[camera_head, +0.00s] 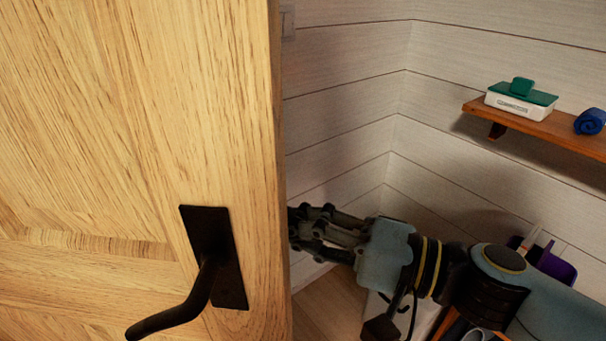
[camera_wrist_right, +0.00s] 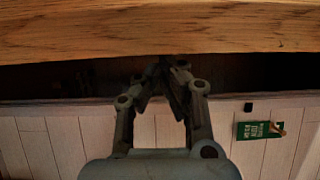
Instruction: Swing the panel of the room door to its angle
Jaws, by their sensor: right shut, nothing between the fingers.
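The room door's wooden panel (camera_head: 110,120) fills the left half of the head view. Its black lever handle (camera_head: 205,275) sits on a dark plate near the panel's free edge. My right gripper (camera_head: 296,226) comes in from the right, its fingertips at the door's edge and partly hidden behind it. In the right wrist view the door panel (camera_wrist_right: 150,32) crosses the top as a wood band. There my right gripper (camera_wrist_right: 164,72) is shut and empty, with its tips close to the wood; I cannot tell whether they touch. My left gripper is not in view.
A wooden shelf (camera_head: 550,127) on the right wall holds a white box with a green lid (camera_head: 522,100) and a blue roll (camera_head: 590,122). A purple item (camera_head: 556,267) is below, behind my arm. A green tag (camera_wrist_right: 256,130) shows in the wrist view. Some floor (camera_head: 330,308) is clear.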

